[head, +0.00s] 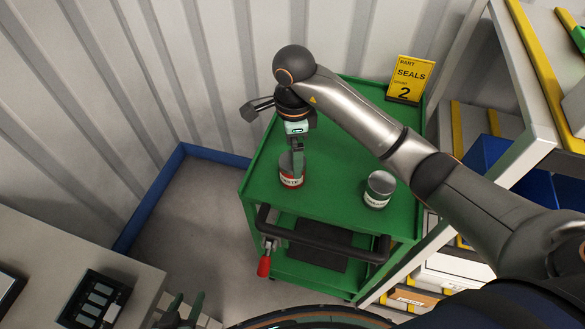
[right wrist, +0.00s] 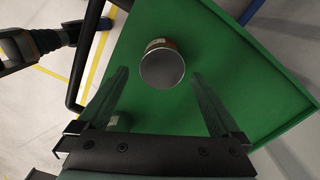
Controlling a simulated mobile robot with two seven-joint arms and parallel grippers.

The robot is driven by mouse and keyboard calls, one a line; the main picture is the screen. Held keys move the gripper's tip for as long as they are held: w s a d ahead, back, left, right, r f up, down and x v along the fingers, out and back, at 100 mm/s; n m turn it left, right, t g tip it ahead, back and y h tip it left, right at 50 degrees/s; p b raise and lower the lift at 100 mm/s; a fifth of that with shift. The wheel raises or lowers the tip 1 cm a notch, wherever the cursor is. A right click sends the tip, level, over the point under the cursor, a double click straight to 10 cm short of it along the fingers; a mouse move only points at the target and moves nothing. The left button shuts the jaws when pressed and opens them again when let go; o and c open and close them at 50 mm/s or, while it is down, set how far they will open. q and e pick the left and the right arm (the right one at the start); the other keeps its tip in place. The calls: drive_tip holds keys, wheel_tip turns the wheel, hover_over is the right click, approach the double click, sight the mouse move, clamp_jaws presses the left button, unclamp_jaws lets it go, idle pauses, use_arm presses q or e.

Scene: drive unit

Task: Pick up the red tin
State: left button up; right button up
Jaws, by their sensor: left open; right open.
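The red tin (head: 291,178) stands upright on the left side of the green cart top (head: 330,190), with a red and white label and a grey metal lid. My right gripper (head: 297,162) hangs over it, fingers pointing down, and partly hides it. In the right wrist view the tin's round lid (right wrist: 161,68) lies between the lines of the two spread fingers (right wrist: 160,76), with green showing on both sides. I cannot tell whether the fingertips reach down beside it. My left gripper (head: 182,312) is open and empty at the bottom left, apart from the tin.
A tin with a green and white label (head: 379,189) stands on the cart to the right. A yellow SEALS sign (head: 409,79) stands at the back right corner. The cart has a black handle (head: 325,238) in front. Shelving (head: 525,100) is on the right, a grey table (head: 60,265) at lower left.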

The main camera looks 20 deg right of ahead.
wheel_tip(320, 180, down, 7)
drive_tip(key=shift+w+f+p, duration=0.15)
drive_tip(key=shift+f+p, duration=0.05)
drive_tip(key=shift+p, duration=0.45)
drive_tip(key=shift+c, duration=0.2)
drive_tip(key=shift+r, duration=0.1)
drive_tip(key=c, duration=1.4)
